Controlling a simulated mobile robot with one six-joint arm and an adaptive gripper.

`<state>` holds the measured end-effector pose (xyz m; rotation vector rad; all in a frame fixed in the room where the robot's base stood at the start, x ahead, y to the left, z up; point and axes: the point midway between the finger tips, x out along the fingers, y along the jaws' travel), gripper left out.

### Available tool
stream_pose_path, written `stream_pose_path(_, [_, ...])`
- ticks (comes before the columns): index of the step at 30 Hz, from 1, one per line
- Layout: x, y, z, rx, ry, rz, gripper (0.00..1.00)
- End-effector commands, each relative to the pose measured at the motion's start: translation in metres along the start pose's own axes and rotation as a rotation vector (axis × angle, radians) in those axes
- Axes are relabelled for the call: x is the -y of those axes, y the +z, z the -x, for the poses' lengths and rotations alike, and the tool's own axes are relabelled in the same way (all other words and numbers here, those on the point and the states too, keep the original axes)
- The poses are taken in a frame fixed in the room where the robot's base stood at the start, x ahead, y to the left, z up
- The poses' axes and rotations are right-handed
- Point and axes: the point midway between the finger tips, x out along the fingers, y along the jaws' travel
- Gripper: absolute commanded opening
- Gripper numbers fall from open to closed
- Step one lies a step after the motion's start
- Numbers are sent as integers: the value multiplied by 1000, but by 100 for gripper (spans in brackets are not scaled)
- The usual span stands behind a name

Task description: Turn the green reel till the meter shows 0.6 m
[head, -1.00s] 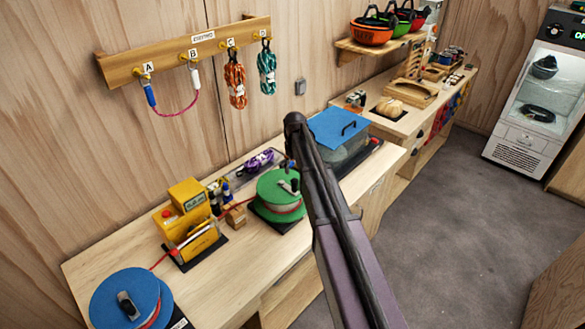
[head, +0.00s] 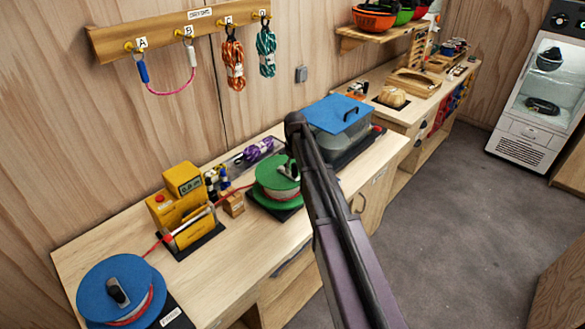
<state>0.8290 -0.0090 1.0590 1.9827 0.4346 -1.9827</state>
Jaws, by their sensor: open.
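The green reel (head: 270,194) lies flat on a dark base on the bench, with red rope wound under its top disc and a crank with a grey handle (head: 289,172) on top. The yellow meter (head: 181,216) stands left of it; its small green display (head: 190,187) is lit, but I cannot read the digits surely. Red rope runs from the blue reel (head: 113,286) at the front left through the meter to the green reel. My arm crosses the picture just right of the green reel and covers its right edge. My gripper is not visible, hidden behind the arm or out of frame.
A clear bin with a blue lid (head: 337,113) stands behind my arm. A small wooden block (head: 233,204) and a purple rope bundle (head: 257,149) are near the green reel. Ropes hang from a wall rail (head: 165,29). The grey floor at right is clear.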

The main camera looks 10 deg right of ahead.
Motion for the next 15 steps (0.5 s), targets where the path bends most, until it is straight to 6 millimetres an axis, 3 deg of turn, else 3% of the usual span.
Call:
stream_pose_path(6, [0,0,-18,0,0,0,78])
stream_pose_path(15, [0,0,-26,0,0,-1,78])
